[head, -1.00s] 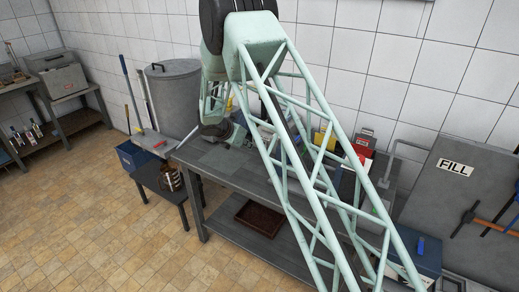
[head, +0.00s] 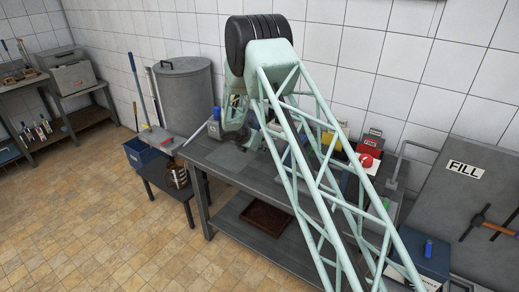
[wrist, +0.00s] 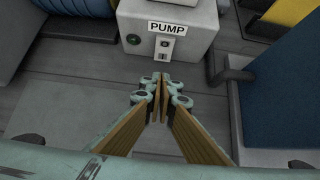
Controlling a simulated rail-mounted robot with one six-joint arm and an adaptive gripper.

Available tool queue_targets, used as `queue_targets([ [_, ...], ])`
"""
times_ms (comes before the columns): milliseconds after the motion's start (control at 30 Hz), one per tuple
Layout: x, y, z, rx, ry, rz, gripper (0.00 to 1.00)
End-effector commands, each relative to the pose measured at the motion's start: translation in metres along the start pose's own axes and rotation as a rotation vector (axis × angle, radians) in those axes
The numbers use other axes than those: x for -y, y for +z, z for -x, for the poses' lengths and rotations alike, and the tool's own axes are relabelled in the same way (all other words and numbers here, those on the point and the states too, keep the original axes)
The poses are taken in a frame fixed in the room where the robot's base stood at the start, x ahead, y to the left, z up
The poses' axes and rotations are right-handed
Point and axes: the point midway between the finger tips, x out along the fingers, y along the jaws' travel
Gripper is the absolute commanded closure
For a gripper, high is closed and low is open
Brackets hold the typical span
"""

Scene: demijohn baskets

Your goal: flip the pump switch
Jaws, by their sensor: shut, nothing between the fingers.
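The pump box (wrist: 168,28) is grey with a PUMP label and stands at the top middle of the wrist view. Its front has a dark round button or lamp and, to the right, a small plate with the switch (wrist: 164,45). My gripper (wrist: 161,82) is shut and empty, its fingertips together just in front of and below the switch plate. I cannot tell whether the tips touch the box. In the head view my arm hides the pump box and the gripper.
In the wrist view a blue object (wrist: 285,112) stands close on the right and a blue cylinder (wrist: 80,18) at the upper left. In the head view the grey workbench (head: 232,178) holds a red item (head: 366,158). A FILL panel (head: 462,195) stands at the right.

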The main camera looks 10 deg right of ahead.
Motion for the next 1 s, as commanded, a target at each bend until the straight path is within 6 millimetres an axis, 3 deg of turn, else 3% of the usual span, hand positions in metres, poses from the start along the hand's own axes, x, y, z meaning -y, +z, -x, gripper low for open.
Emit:
queue_targets([
  [400,-0.001,0.022,-0.035,0.001,0.001,-0.002,1.00],
  [1000,0.000,0.026,-0.040,0.001,0.000,0.000,1.00],
])
